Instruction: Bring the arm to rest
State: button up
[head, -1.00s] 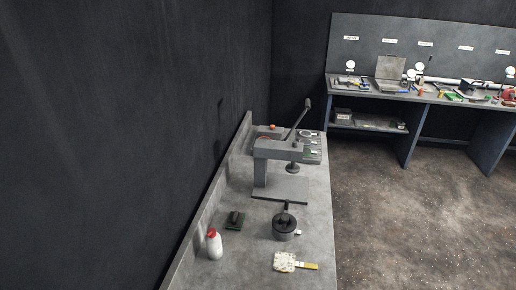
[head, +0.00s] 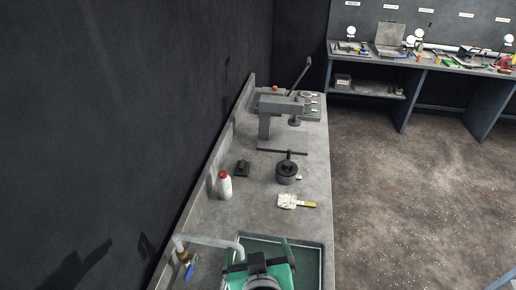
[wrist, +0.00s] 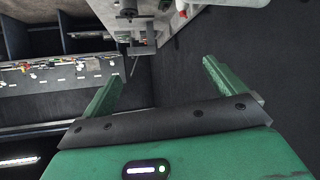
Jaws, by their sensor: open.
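My gripper (head: 260,252) shows at the bottom of the head view, in front of the green-edged basin at the near end of the bench. In the wrist view my gripper (wrist: 162,70) has its two green fingers spread wide apart. Nothing is between them. The fingers touch no object that I can see. Most of my arm is out of the head view.
The grey bench (head: 240,205) carries a lever press (head: 282,106), a dark round pot (head: 287,173), a yellow-handled brush (head: 296,202) and a white bottle (head: 225,186). A pipe (head: 208,240) rises left of the basin (head: 316,262). The floor (head: 410,190) at right is clear.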

jog(key=s+r+t+p, duration=0.3)
jog(key=r+t+p, duration=0.1)
jog(key=r, duration=1.3)
jog(key=s+r+m+t+p, duration=0.1)
jog(key=s+r+t+p, duration=0.3)
jog(key=r, duration=1.3)
jog(key=s+r+m+t+p, duration=0.1)
jog(key=s+r+t+p, duration=0.2)
jog(key=r, duration=1.4)
jog(key=shift+s+a+r+t+p, duration=0.2)
jog(key=shift+s+r+t+p, duration=0.15)
jog(key=shift+t+p, duration=0.4)
